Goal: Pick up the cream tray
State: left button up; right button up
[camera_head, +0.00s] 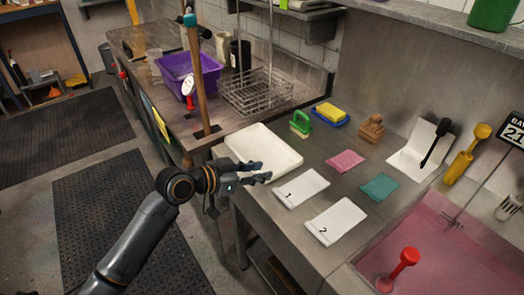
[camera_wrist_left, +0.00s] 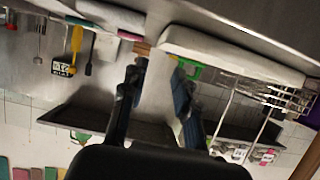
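The cream tray (camera_head: 270,143), a shallow pale rectangle, lies flat on the grey counter, near its front edge. My left gripper (camera_head: 266,172) shows at the tray's near side, its fingers pointing right and covering part of the near edge. The left wrist view, which looks upside down, shows the fingers (camera_wrist_left: 160,70) spread with nothing held between them. There the cream tray (camera_wrist_left: 230,52) is a pale slab at the upper right, past the fingertips. I cannot tell whether a finger touches it. My right gripper is in neither view.
White cards marked 1 (camera_head: 302,188) and 2 (camera_head: 336,221) lie right of the tray. A green-handled brush (camera_head: 301,123) and a pink cloth (camera_head: 345,161) are beyond it. A wire basket (camera_head: 255,92) and purple tub (camera_head: 178,68) stand farther back. A pink-filled sink (camera_head: 440,250) is at right.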

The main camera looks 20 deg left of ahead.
pick_arm(q)
jog(key=x, duration=0.3)
jog(key=shift+w+d+f, duration=0.1)
jog(key=shift+w+d, duration=0.05)
jog(key=shift+w, duration=0.05)
jog(key=shift+w+d+f+p, duration=0.25)
jog(key=shift+w+d+p, duration=0.1)
jog(key=x, duration=0.2)
jog(key=p+x, duration=0.1)
jog(key=x, duration=0.1)
jog(key=shift+f, duration=0.3)
grip_shut()
